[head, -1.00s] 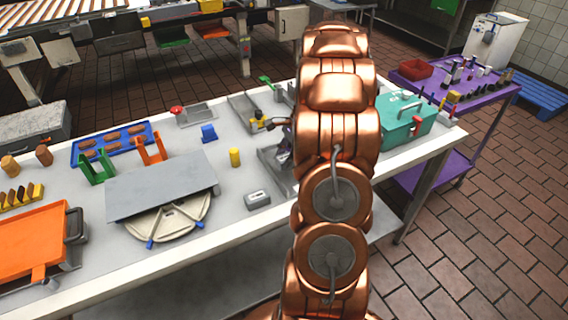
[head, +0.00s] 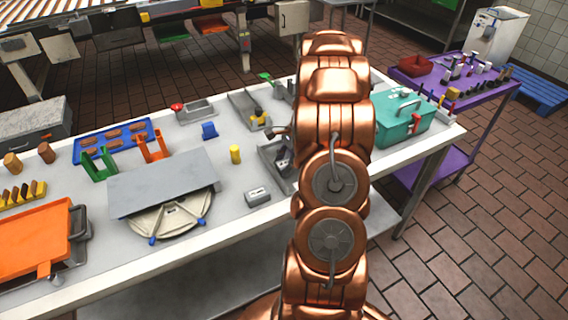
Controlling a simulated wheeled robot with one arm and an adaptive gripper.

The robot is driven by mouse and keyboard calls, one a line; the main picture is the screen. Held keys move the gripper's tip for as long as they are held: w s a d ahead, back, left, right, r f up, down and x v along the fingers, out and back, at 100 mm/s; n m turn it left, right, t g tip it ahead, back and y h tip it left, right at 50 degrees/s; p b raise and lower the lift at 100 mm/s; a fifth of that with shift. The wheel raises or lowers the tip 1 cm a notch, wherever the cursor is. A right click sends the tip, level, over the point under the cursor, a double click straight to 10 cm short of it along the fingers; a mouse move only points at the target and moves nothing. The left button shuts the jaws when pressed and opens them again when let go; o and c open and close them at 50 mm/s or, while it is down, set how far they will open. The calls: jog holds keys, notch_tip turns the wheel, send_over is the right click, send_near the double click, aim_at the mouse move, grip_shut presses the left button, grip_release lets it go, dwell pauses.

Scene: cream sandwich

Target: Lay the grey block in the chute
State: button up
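A small grey block (head: 257,196) with a pale top lies on the table, left of my arm. A low grey metal channel (head: 268,157), which may be the chute, lies just beyond it and is partly hidden by my arm. Another open grey channel (head: 243,104) with a yellow and black piece in it lies further back; I cannot tell which of them is the chute. My gripper (head: 284,158) shows only as a small dark part by the nearer channel, at my arm's left edge. Its fingers are mostly hidden, so I cannot see whether they are open or hold anything.
A grey plate (head: 150,184) over a round cream tray, a yellow cylinder (head: 235,154) and a blue piece (head: 209,130) stand left of the channels. A teal box (head: 402,122) stands right of my arm. Bare table surrounds the grey block.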

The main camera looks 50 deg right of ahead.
jog(key=shift+o, duration=1.1)
jog(key=b+v, duration=0.4)
jog(key=v, duration=0.8)
jog(key=shift+r, duration=0.2)
jog(key=s+a+r+n+g, duration=0.1)
jog(key=a+r+n, duration=0.15)
jog(key=a, duration=0.55)
jog(key=s+a+r+n+g+h, duration=0.15)
jog(key=a+n, duration=0.25)
jog(key=a, duration=0.4)
jog(key=s+a+r+n, duration=0.15)
jog(key=a+n, duration=0.25)
jog(key=a, duration=0.4)
jog(key=s+a+f+n+h, duration=0.1)
jog(key=s+a+f+n, duration=0.1)
jog(key=s+a+n, duration=0.3)
jog(key=s+a+f+n+h, duration=0.1)
jog(key=s+a+n, duration=0.5)
jog(key=s, duration=0.7)
jog(key=shift+s+a+f+g+h, duration=0.2)
jog(key=shift+a+f+g+h, duration=0.25)
jog(key=shift+a, duration=0.45)
